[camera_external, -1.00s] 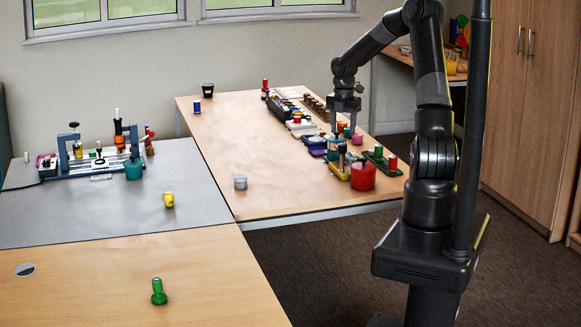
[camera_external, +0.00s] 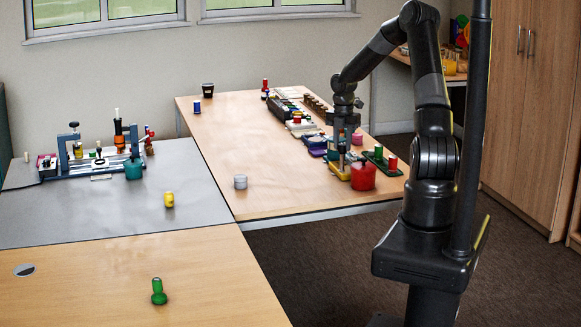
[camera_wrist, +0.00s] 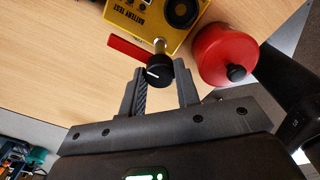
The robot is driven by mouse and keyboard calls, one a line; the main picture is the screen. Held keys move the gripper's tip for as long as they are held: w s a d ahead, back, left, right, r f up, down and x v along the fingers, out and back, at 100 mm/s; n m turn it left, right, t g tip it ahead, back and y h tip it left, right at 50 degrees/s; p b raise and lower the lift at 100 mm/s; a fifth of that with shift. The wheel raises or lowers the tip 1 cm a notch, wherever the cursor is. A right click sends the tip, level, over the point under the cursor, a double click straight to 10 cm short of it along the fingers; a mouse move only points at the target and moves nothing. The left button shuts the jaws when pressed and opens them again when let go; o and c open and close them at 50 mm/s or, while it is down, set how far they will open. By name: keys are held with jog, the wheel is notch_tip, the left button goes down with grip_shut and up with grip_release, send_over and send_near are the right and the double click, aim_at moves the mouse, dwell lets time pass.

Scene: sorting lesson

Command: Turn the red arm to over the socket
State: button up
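The yellow battery test box (camera_wrist: 143,22) stands near the table's right front; it also shows in the external view (camera_external: 338,173). Its red arm (camera_wrist: 127,46) sticks out to the left from beside a black knob with a white mark (camera_wrist: 159,70), away from the socket. The round dark socket (camera_wrist: 182,11) is on the box's top, right of the arm. My gripper (camera_wrist: 160,76) is open, its fingertips on either side of the black knob. Whether they touch the knob I cannot tell. In the external view my gripper (camera_external: 343,140) points down over the box.
A red round container (camera_wrist: 222,54) with a black knob stands close to the right of the box. A green tray with red pieces (camera_external: 380,160) lies behind it. Several small items line the table's right side. The table's middle is clear.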

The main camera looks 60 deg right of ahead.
jog(key=c, duration=0.4)
jog(key=shift+c, duration=0.2)
jog(key=shift+m, duration=0.3)
jog(key=m, duration=0.3)
jog(key=shift+m, duration=0.3)
jog(key=m, duration=1.3)
jog(key=shift+m, duration=0.3)
